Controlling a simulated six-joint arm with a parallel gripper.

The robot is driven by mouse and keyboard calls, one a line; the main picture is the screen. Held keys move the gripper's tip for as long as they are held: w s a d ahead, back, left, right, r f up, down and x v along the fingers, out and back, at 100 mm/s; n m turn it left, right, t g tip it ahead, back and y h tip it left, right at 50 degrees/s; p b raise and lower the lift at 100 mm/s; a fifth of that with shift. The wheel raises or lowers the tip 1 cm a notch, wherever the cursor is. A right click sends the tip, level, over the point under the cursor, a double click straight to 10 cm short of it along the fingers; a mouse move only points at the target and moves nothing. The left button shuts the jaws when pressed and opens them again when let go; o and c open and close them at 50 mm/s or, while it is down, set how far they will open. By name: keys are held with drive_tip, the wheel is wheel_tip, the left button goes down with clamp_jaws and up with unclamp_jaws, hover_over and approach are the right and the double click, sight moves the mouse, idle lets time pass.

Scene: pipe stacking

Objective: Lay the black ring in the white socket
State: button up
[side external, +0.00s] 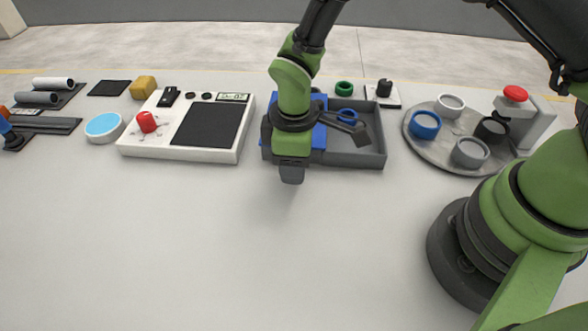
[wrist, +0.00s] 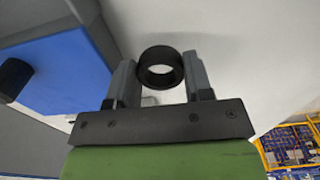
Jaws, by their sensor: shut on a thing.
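The black ring (wrist: 160,54) is between the two fingers of my gripper (wrist: 160,78) in the wrist view, and its round opening faces the camera. My gripper (side external: 291,178) is shut on it, fingers pointing down, over the front of the grey tray in the side view. The ring is hidden or too dark to make out there. The white socket (side external: 451,110) is a short open cup at the back of the round grey plate (side external: 425,152), well to the right of my gripper. It appears empty.
The plate also bears a blue socket (side external: 425,130), a grey one (side external: 469,158) and a black one (side external: 492,134). A red-button box (side external: 530,118) stands behind its right side. A white panel (side external: 185,152) lies left. The front table is clear.

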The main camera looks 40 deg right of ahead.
wheel_tip(320, 180, up, 5)
wheel_tip(320, 180, up, 7)
drive_tip(key=m, duration=1.8)
hover_over(451, 104)
wheel_tip(451, 104, down, 10)
drive_tip(key=shift+f, duration=0.55)
